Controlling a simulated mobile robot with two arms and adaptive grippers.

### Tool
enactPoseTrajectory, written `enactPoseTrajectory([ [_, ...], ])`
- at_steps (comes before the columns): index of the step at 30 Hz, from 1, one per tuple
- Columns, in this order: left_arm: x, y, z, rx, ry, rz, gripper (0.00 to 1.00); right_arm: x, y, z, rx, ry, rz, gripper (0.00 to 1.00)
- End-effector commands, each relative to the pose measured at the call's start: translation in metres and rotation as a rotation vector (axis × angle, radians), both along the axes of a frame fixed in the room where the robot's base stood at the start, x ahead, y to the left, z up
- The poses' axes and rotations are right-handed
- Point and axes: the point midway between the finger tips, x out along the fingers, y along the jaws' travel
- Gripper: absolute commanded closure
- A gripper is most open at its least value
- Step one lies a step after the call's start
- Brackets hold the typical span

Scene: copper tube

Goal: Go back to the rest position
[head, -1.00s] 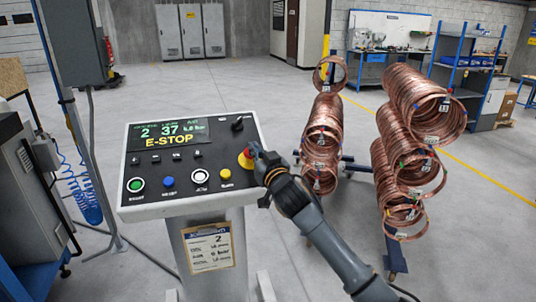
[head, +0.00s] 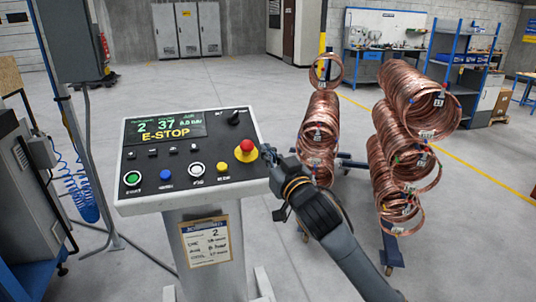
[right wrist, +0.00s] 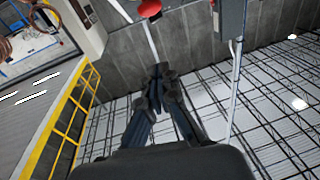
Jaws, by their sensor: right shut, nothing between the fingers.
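My right gripper (head: 272,160) is beside the right edge of the control console (head: 135,208), to the right of its red emergency-stop button (head: 246,146). It is apart from the button. In the right wrist view, my right gripper (right wrist: 160,72) is shut with its fingertips together and nothing between them. The console's screen (head: 165,128) reads E-STOP. My left gripper is not in view.
Racks of copper coils (head: 415,110) and more copper coils (head: 320,125) stand to the right of the console, behind my right arm. A grey machine (head: 25,205) and a post with a blue coiled hose (head: 80,195) stand at the left. Open floor lies behind the console.

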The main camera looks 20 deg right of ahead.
Motion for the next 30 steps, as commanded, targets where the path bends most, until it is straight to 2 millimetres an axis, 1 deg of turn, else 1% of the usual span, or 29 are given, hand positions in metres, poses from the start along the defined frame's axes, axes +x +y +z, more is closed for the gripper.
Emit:
enactPoseTrajectory([
  [5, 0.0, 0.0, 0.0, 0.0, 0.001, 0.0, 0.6, 0.0, 0.0, -0.001, 0.0, 0.001, 0.0, 1.0],
  [8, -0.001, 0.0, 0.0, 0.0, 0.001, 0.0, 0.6, -0.004, 0.0, -0.016, -0.002, 0.034, -0.005, 1.0],
  [11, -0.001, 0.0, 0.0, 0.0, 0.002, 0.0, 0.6, -0.019, 0.001, -0.056, -0.012, 0.127, -0.019, 1.0],
  [13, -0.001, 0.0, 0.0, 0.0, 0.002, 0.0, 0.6, -0.038, 0.0, -0.098, -0.025, 0.228, -0.034, 1.0],
  [14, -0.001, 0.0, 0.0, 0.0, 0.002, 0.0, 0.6, -0.049, -0.001, -0.118, -0.032, 0.277, -0.04, 1.0],
  [15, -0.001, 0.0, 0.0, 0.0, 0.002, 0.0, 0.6, -0.065, -0.002, -0.144, -0.044, 0.348, -0.049, 1.0],
  [17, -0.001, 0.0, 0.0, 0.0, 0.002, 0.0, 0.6, -0.093, -0.004, -0.182, -0.063, 0.456, -0.059, 1.0],
  [18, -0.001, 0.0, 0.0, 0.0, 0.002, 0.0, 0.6, -0.112, -0.005, -0.205, -0.077, 0.525, -0.064, 1.0],
  [20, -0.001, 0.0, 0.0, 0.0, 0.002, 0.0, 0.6, -0.145, -0.008, -0.237, -0.097, 0.634, -0.068, 1.0],
  [21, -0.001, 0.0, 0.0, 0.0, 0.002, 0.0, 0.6, -0.167, -0.009, -0.257, -0.112, 0.704, -0.069, 1.0],
  [23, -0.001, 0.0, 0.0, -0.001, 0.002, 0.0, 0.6, -0.201, -0.012, -0.282, -0.131, 0.805, -0.068, 1.0],
  [24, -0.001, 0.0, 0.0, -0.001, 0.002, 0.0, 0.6, -0.222, -0.013, -0.296, -0.144, 0.866, -0.065, 1.0],
  [26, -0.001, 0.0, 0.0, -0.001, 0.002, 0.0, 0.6, -0.251, -0.015, -0.312, -0.159, 0.946, -0.06, 1.0],
  [27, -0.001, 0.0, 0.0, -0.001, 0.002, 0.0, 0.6, -0.268, -0.016, -0.321, -0.171, 0.994, -0.055, 1.0],
  [30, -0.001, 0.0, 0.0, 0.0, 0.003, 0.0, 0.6, -0.308, -0.019, -0.337, -0.19, 1.1, -0.044, 1.0],
])
